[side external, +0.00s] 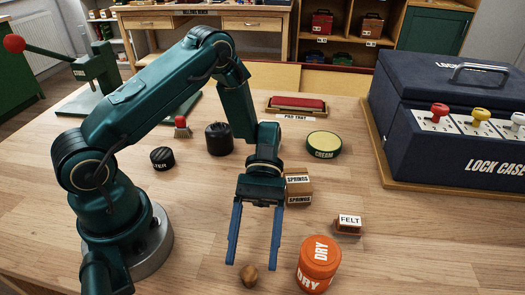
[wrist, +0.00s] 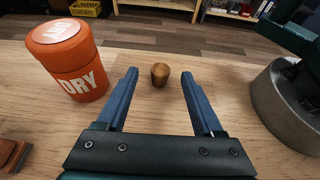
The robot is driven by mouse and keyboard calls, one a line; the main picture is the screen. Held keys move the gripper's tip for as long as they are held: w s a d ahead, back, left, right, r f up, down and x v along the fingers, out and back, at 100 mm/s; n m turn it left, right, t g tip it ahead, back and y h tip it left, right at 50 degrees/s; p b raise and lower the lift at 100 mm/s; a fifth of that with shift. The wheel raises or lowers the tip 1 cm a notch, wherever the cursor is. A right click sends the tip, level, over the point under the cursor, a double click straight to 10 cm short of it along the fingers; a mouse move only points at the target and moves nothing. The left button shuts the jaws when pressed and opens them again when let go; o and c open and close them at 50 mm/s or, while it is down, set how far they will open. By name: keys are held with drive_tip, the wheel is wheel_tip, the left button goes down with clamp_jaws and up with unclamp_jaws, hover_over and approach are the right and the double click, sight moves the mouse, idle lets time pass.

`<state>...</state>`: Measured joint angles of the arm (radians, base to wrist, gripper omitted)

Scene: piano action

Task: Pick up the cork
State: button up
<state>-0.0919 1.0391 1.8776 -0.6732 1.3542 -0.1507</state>
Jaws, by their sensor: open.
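The cork (side external: 249,275) is a small brown, rounded piece standing on the wooden table near its front edge in the side external view. In the wrist view the cork (wrist: 160,74) lies straight ahead, between the lines of the two fingers and a little beyond their tips. My gripper (side external: 253,266) has two long blue fingers, spread wide and pointing toward the table's front edge. It also shows in the wrist view (wrist: 158,75), open with nothing between the fingers. The cork appears apart from both fingers.
An orange DRY jar (side external: 318,265) stands right of the cork; it also shows in the wrist view (wrist: 68,60). A FELT block (side external: 347,224), SPRINGS box (side external: 298,187) and CREAM tin (side external: 323,145) sit farther back. The blue lock case (side external: 455,110) fills the right.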

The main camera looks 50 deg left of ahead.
sight(250, 269)
drive_tip(key=shift+x, duration=1.9)
clamp_jaws()
